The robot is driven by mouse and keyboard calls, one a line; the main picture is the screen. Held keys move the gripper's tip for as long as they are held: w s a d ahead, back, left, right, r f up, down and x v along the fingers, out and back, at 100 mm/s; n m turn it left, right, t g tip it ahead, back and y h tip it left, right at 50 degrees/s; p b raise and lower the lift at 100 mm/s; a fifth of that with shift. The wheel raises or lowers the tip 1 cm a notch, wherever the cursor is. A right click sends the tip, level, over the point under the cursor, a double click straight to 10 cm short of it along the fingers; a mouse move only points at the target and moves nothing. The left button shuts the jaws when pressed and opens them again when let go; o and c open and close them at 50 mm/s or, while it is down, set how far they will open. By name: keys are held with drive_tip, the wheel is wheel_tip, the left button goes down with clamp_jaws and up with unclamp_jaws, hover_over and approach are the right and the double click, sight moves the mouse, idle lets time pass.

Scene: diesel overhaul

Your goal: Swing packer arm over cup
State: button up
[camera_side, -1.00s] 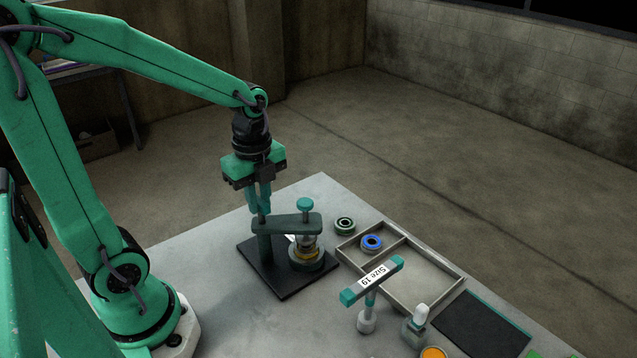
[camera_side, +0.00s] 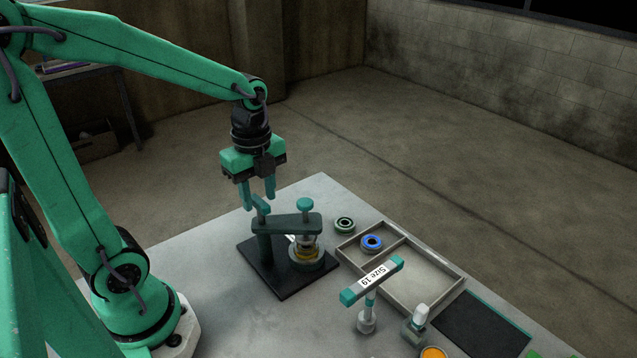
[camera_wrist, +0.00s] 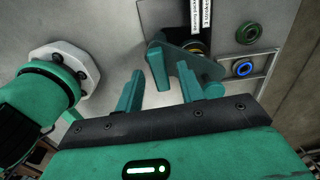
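The packer stands on a black base plate (camera_side: 268,284), with its dark green arm (camera_side: 288,224) reaching from the post over the cup (camera_side: 307,261). A teal knob (camera_side: 305,204) tops the arm's free end, and the plunger below is above the cup, which shows a yellow ring. A teal handle (camera_side: 261,206) rises at the post end; it also shows in the wrist view (camera_wrist: 157,66). My gripper (camera_side: 258,201) is open around or just above this handle, its fingers apart and empty. The wrist view shows the handle between the fingertips, without clear contact.
A green-black ring (camera_side: 344,224) lies beside a divided tray (camera_side: 428,298) holding a blue ring (camera_side: 371,242). A "Size 19" T-handled tool (camera_side: 372,282), a small bottle (camera_side: 415,325) and a dark mat (camera_side: 484,325) are at front right. The table's left front is clear.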

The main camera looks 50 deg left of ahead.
drive_tip(key=shift+r, duration=2.1)
drive_tip(key=shift+r, duration=2)
drive_tip(key=s+d+n+t, duration=0.4)
drive_tip(key=s+n+t, duration=0.1)
drive_tip(key=n, duration=1.2)
drive_tip(key=shift+t, duration=0.3)
